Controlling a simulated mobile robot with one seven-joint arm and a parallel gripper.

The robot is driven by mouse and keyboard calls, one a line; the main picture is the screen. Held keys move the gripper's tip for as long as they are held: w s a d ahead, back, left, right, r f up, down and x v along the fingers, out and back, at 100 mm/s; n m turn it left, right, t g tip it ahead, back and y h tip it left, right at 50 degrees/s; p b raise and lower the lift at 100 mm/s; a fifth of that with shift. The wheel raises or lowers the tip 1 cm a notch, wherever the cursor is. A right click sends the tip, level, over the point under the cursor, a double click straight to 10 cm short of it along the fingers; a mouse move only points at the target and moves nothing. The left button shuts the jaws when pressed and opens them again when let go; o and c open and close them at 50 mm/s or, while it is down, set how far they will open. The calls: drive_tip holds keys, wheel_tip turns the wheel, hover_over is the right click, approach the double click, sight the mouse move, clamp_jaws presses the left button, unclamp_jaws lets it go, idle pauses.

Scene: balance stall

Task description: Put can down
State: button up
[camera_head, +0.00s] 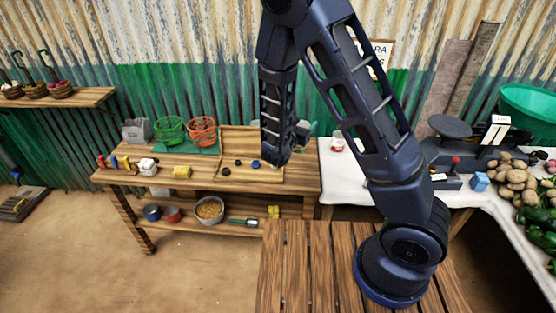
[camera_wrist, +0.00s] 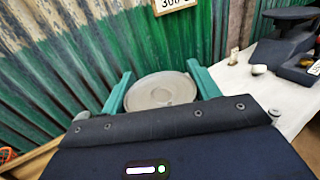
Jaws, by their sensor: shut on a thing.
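My gripper (camera_wrist: 160,90) is shut on the can (camera_wrist: 158,92), with a teal finger on each side of it. In the wrist view I see the can's round grey top; its side and bottom are hidden behind my gripper. In the head view my arm hides the can. A bit of teal beside my arm's end there looks like my gripper (camera_head: 309,128), above the right end of the wooden workbench (camera_head: 205,178). I cannot tell how high the can is above a surface.
Green (camera_head: 169,130) and orange (camera_head: 202,130) baskets stand at the workbench's back, near a wooden tray (camera_head: 237,139) and small dark weights. The bench's front middle is fairly clear.

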wheel_tip(320, 180, down, 19)
drive_tip(key=shift+f, duration=0.2)
idle(0.8)
drive_tip(key=shift+f, duration=0.1)
drive_tip(key=o, duration=1.2)
